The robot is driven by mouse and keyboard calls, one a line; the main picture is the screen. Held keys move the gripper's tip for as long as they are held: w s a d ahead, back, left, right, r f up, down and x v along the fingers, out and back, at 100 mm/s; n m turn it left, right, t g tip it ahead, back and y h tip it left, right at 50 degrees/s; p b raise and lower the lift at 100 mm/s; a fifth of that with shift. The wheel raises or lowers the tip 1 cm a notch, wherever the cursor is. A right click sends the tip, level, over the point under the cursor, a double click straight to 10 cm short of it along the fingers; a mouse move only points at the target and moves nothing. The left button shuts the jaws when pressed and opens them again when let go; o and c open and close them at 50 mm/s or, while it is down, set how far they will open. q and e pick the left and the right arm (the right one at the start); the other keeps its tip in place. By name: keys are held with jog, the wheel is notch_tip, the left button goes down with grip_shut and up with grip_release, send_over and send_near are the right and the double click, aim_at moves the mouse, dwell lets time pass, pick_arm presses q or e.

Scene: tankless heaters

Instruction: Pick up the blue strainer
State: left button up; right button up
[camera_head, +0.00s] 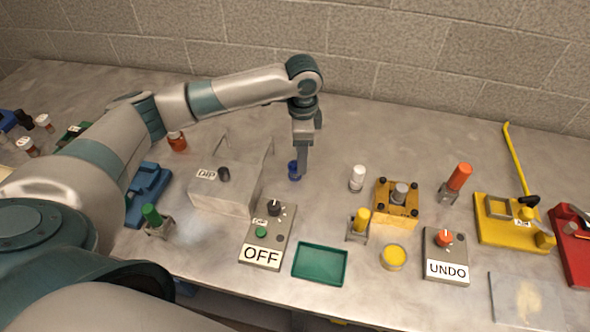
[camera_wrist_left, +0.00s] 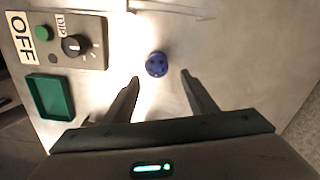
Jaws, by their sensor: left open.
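The blue strainer (camera_head: 293,171) is a small dark blue piece standing on the grey table, just right of the grey DIP box. In the left wrist view the strainer (camera_wrist_left: 157,64) shows from above as a round blue top with dark holes. My left gripper (camera_head: 302,172) is above and beside it in the head view, pointing down. In the left wrist view my left gripper (camera_wrist_left: 160,78) is open, its two fingers apart, with the strainer just beyond the fingertips and between their lines. Nothing is held. My right gripper is not in view.
The DIP box (camera_head: 222,190) stands left of the strainer. The OFF control panel (camera_head: 267,236) and a green tray (camera_head: 320,264) lie in front. A white-capped piece (camera_head: 357,178) and a yellow block (camera_head: 397,202) stand to the right. The table behind the strainer is clear up to the wall.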

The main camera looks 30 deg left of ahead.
aim_at(296, 167)
pick_arm(q)
jog(key=shift+s+a+f+p, duration=0.2)
jog(key=shift+f+p, duration=0.2)
jog(key=f, duration=0.1)
jog(key=f+p, duration=0.1)
jog(key=f, duration=0.1)
jog(key=shift+s+a+f+p, duration=0.25)
jog(key=shift+s+f+p, duration=0.05)
jog(key=shift+f+p, duration=0.1)
jog(key=shift+f, duration=0.3)
jog(key=c, duration=1.2)
